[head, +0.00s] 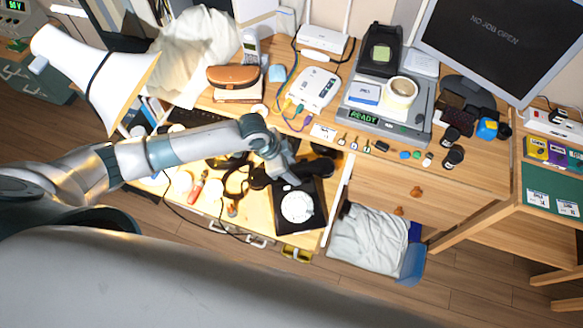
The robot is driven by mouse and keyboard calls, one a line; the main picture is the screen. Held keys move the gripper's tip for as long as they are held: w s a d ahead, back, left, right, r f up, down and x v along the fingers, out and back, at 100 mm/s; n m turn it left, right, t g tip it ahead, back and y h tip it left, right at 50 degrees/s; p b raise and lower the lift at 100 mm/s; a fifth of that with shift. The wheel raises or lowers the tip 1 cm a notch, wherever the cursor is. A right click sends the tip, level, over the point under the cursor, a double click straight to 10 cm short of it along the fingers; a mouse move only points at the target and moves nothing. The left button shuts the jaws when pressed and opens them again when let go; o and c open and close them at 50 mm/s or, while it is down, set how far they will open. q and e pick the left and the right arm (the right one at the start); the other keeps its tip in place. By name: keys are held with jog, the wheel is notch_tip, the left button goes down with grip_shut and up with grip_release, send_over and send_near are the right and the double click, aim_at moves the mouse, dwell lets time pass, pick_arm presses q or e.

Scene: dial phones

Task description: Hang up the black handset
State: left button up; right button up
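A black dial phone with a white dial (297,207) lies in the pulled-out wooden drawer under the desk. My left gripper (287,174) is over the back edge of this phone, at its cradle end. Dark rounded parts that look like the black handset (259,178) show beside the gripper, and the gripper covers the middle. I cannot tell whether the fingers are closed on the handset, or whether it touches the cradle. My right gripper is not in view.
The drawer also holds a red-handled tool (197,190), dark cords and small items left of the phone. A white lamp shade (98,70) stands at the left. Above, the desk carries a scale (390,118), a white router (316,90) and a monitor (500,45).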

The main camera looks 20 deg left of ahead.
pick_arm(q)
jog(key=shift+r, duration=0.1)
jog(key=shift+p+v, duration=0.8)
jog(key=shift+p, duration=0.1)
jog(key=p+v, duration=0.6)
jog(key=v, duration=0.1)
jog(key=shift+r+p, duration=0.1)
jog(key=shift+p, duration=0.2)
jog(key=v, duration=0.8)
jog(key=shift+r, duration=0.2)
jog(key=shift+s+a, duration=0.1)
